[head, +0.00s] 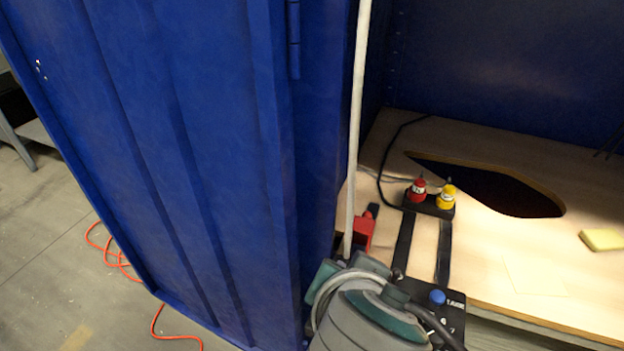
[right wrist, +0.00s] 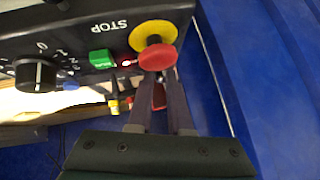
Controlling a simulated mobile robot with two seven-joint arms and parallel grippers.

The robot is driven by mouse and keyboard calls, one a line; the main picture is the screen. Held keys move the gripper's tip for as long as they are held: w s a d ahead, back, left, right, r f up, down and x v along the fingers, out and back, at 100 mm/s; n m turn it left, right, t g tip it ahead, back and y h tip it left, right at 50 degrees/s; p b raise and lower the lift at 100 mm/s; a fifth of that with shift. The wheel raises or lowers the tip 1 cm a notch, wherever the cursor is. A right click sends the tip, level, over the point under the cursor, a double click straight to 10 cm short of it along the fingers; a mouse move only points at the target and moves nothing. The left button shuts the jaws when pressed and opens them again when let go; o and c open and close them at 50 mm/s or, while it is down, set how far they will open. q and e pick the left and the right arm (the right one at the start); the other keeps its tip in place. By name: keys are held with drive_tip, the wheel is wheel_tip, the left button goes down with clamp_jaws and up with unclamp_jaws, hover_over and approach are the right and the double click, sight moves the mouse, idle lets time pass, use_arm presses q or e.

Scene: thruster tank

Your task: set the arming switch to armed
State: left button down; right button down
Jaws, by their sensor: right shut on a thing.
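The dark control box (right wrist: 85,30) fills the top left of the right wrist view, its STOP label upside down. It carries a black rotary knob (right wrist: 37,75) with a white line and marks around it, a green button (right wrist: 102,59) and a red mushroom button (right wrist: 158,56) on a yellow surround. I cannot tell which part is the arming switch. In the head view the box (head: 455,324) is partly covered by my arm. My left gripper is not in view.
A blue metal door (head: 180,150) fills the left. A pale upright pole (head: 355,120) stands by the door. An orange cable (head: 110,258) lies on the floor.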

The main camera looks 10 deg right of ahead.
drive_tip(key=c, duration=0.9)
unclamp_jaws()
drive_tip(key=shift+o, duration=0.2)
drive_tip(key=shift+s+a+r, duration=0.1)
drive_tip(key=shift+s+r, duration=0.2)
drive_tip(key=p+v, duration=0.3)
drive_tip(key=v, duration=0.4)
drive_tip(key=shift+s+a+r, duration=0.1)
drive_tip(key=shift+s+r, duration=0.15)
drive_tip(key=shift+s+a+r, duration=0.15)
drive_tip(key=shift+s+r, duration=0.3)
drive_tip(key=shift+s, duration=0.1)
